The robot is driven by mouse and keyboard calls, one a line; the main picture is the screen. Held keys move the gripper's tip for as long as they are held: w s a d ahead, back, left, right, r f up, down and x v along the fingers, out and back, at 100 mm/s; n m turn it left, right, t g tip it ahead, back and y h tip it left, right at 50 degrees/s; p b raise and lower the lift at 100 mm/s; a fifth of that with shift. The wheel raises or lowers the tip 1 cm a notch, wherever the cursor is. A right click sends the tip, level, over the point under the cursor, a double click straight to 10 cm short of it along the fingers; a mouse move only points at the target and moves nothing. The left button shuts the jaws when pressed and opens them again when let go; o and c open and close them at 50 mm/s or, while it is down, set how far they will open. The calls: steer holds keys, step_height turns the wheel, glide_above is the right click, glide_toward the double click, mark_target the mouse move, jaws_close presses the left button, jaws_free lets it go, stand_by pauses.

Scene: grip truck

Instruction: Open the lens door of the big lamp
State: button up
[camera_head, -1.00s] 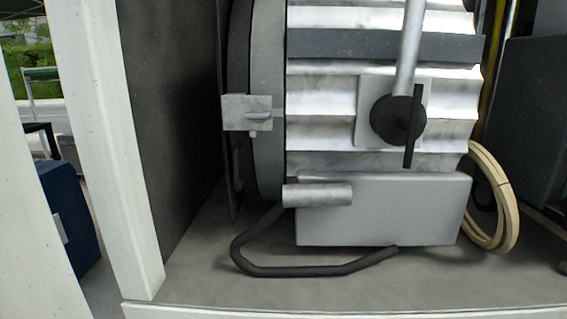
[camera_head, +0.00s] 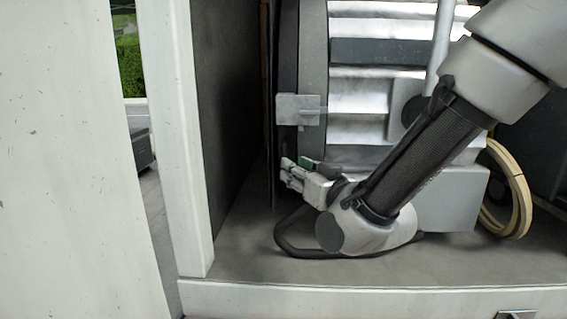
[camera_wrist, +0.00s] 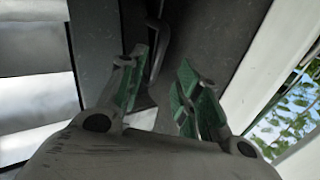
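The big lamp (camera_head: 375,80) is a ribbed silver drum lying on its side, with a grey rim (camera_head: 313,55) and a darker lens door (camera_head: 287,50) at its left end. A grey latch block (camera_head: 298,109) sits across the rim. In the wrist view the ribbed body (camera_wrist: 30,50) is at the left and a thin dark bar, apparently a handle (camera_wrist: 158,48), shows ahead. My gripper (camera_head: 290,172) is low beside the door's edge. In the wrist view my gripper (camera_wrist: 160,85) has its green-padded fingers apart, with the bar near the gap. Whether they touch it is unclear.
A dark wall (camera_head: 228,110) stands close left of the door, leaving a narrow gap. A white post (camera_head: 178,130) is further left. A bent black tube (camera_head: 290,245) lies on the truck floor below my gripper. A coiled tan hose (camera_head: 520,195) is at the right.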

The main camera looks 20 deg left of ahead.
steer(key=x, duration=0.6)
steer(key=shift+w+a, duration=0.15)
steer(key=shift+w, duration=0.25)
jaws_close()
